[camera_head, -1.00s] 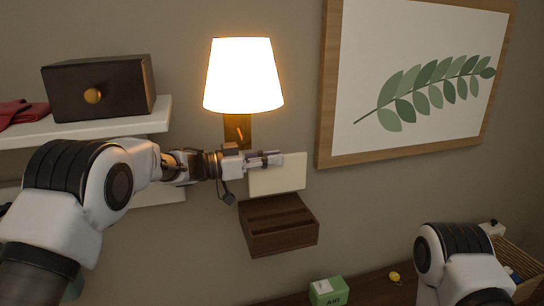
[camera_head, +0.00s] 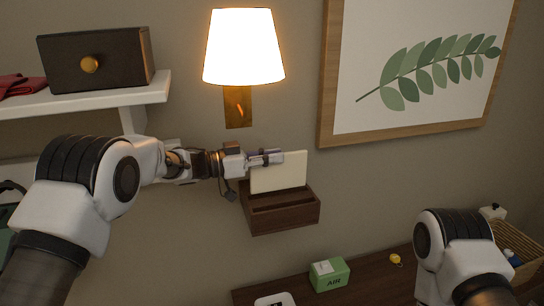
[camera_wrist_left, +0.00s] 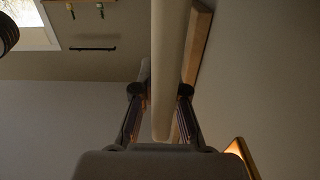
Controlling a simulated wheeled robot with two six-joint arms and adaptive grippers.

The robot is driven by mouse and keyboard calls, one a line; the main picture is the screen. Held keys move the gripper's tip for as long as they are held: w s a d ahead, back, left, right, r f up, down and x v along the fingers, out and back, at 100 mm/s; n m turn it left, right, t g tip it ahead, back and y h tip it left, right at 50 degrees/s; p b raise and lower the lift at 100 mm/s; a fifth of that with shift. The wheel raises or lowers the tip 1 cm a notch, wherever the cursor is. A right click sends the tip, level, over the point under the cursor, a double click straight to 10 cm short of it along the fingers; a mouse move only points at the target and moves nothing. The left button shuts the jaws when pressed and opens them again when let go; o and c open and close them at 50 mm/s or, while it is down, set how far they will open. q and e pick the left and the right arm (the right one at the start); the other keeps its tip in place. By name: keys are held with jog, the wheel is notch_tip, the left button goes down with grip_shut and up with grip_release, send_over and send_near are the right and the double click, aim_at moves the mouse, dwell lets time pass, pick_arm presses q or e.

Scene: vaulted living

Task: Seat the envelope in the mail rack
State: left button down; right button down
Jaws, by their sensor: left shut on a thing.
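The cream envelope (camera_head: 281,174) stands upright at the wooden mail rack (camera_head: 283,217) on the wall, its lower edge at or behind the rack's top opening. I cannot tell how deep the lower edge sits. My left gripper (camera_head: 270,157) is shut on the envelope's upper left part. In the left wrist view the envelope (camera_wrist_left: 168,70) shows edge-on between the two fingers (camera_wrist_left: 160,95). My right arm (camera_head: 455,250) shows at the lower right, but its gripper is out of view.
A lit wall lamp (camera_head: 243,48) hangs above the rack. A white shelf (camera_head: 110,96) with a dark drawer box (camera_head: 97,58) is at left. A framed leaf print (camera_head: 325,90) is at right. Below, a dark table (camera_head: 370,287) holds a green box (camera_head: 329,274).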

aim_at(272, 190)
dwell(0.4)
pick_arm(q)
jog(key=shift+p, duration=0.55)
dwell(0.6)
jog(key=shift+f+b, duration=1.75)
jog(key=shift+f, duration=1.85)
jog(key=c, duration=1.1)
grip_release()
jog(key=shift+c, duration=0.2)
jog(key=v, duration=0.7)
jog(key=shift+s+a+r, duration=0.1)
jog(key=shift+a, duration=0.15)
